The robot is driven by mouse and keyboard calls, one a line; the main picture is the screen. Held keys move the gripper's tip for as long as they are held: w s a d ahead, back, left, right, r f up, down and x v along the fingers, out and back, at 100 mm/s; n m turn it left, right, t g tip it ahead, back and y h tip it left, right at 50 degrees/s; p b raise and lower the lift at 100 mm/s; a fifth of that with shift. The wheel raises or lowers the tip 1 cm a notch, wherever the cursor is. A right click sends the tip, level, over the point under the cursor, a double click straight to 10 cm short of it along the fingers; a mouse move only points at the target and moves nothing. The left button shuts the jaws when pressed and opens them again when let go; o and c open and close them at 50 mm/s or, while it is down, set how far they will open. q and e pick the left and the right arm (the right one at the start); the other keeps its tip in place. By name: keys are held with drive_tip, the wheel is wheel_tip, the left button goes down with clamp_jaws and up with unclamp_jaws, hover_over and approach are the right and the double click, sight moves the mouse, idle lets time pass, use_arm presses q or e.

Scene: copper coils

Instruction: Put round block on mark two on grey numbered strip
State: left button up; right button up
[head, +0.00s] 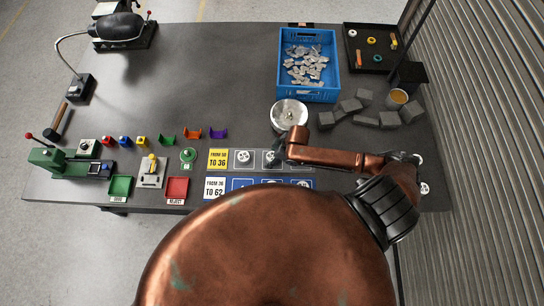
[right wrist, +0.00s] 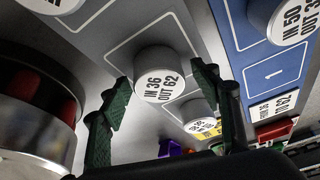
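The grey strip (head: 258,165) lies at the front middle, with a yellow label (head: 217,159) at its left end. One round block (head: 244,156) sits in its first square. My right gripper (head: 272,158) is over the second square. In the right wrist view my right gripper (right wrist: 168,108) is open, its dark green fingers either side of a pale round block (right wrist: 160,78) marked IN 36 OUT 62. This block appears to stand in an outlined square whose number is hidden; finger contact is unclear. Another round block (right wrist: 199,118) is nearer the yellow label. My left gripper is not in view.
A blue strip (right wrist: 268,72) runs beside the grey one and carries a round block (right wrist: 290,20); its square 1 is bare. A round metal dish (head: 289,113) stands just behind my right gripper. A blue crate (head: 309,97) and grey blocks (head: 388,119) are farther back.

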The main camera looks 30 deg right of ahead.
drive_tip(key=v, duration=1.2)
idle(0.3)
